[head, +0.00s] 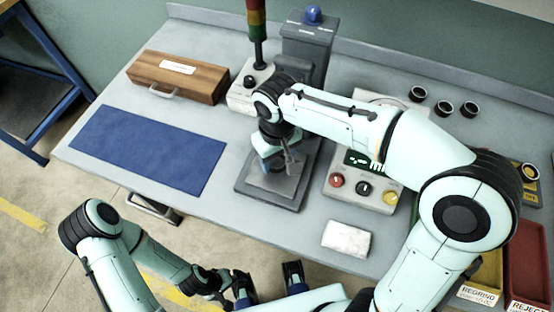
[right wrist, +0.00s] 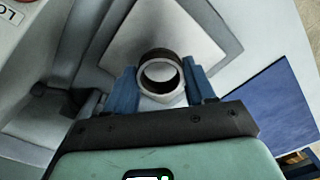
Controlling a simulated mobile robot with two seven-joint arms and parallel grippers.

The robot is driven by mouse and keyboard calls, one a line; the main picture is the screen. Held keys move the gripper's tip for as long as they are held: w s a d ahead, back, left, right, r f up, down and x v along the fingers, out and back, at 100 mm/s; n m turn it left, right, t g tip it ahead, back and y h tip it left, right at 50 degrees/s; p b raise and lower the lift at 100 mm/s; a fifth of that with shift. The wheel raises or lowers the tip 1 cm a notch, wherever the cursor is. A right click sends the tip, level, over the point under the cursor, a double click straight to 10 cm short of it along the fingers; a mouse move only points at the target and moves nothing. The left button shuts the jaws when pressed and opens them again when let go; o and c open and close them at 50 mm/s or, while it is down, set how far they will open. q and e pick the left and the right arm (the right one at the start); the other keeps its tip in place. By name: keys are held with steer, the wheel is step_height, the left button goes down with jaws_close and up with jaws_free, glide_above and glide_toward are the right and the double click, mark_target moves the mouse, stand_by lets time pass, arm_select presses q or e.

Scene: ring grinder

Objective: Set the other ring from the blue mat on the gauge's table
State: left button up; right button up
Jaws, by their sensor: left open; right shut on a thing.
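The blue mat (head: 150,148) lies at the left of the bench and is bare. The gauge (head: 308,48) is a grey column with a blue knob and a dark base (head: 260,197). My right gripper (head: 270,160) is over this base, and the arm partly hides it. In the right wrist view its blue fingers (right wrist: 163,88) are shut on a ring (right wrist: 160,53), dark outside with a pale rim. Whether the ring touches the surface below cannot be told. My left gripper (head: 268,285) is open and empty, in front of the bench's front edge.
A wooden box (head: 178,75) stands behind the mat. A control box with buttons (head: 362,188) and a white cloth (head: 346,239) are right of the gauge. Several dark rings (head: 445,107) stand at the back right. Yellow and red bins (head: 527,265) are at the front right.

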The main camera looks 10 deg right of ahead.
steer(key=shift+f, duration=0.75)
steer(key=shift+f, duration=0.2)
steer(key=o, duration=1.1)
steer(key=shift+r, duration=0.1)
steer(key=shift+r, duration=0.3)
step_height(320, 180, up, 12)
steer(key=p, duration=0.2)
steer(key=shift+f, duration=0.2)
